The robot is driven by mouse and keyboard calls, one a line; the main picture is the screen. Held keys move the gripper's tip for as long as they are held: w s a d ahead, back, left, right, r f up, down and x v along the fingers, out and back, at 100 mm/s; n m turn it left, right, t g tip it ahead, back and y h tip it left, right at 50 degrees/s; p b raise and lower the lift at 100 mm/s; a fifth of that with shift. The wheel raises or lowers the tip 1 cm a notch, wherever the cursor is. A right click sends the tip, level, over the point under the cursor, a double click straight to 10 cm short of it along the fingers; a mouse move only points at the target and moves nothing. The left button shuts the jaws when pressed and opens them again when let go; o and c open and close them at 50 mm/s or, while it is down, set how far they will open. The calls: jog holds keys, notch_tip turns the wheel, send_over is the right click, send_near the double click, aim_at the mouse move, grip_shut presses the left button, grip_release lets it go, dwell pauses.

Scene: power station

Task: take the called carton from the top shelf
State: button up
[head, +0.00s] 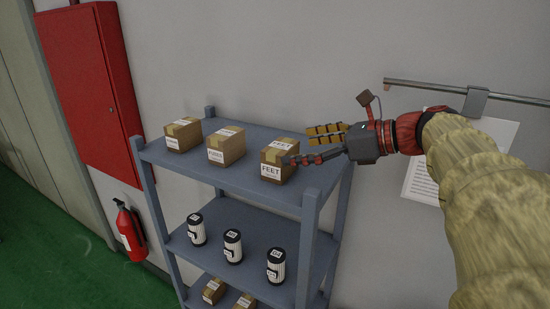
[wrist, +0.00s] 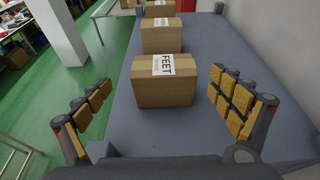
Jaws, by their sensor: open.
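Three small cardboard cartons stand in a row on the top shelf (head: 235,184) of a grey-blue rack. The right one, the FEET carton (head: 278,162), has a white label reading FEET; it also shows in the wrist view (wrist: 163,88). The middle carton (head: 226,147) has a label too small to read surely. The left carton (head: 183,135) also has an unreadable label. My gripper (head: 308,146) is open at the right end of the shelf, close to the FEET carton. In the wrist view the carton lies ahead between the spread fingers (wrist: 165,108), with nothing held.
Black-and-white canisters (head: 233,246) stand on the middle shelf and more cartons (head: 213,291) below. A rack post (head: 307,240) rises at the front right corner. The wall is close behind. A red cabinet (head: 90,90) and fire extinguisher (head: 130,232) are at left.

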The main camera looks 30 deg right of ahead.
aim_at(288, 147)
jog(key=x, duration=0.5)
jog(key=shift+w+f+p, duration=0.1)
jog(key=shift+w+p, duration=0.3)
jog(key=shift+w, duration=0.05)
jog(key=c, duration=0.3)
jog(key=c, duration=1.3)
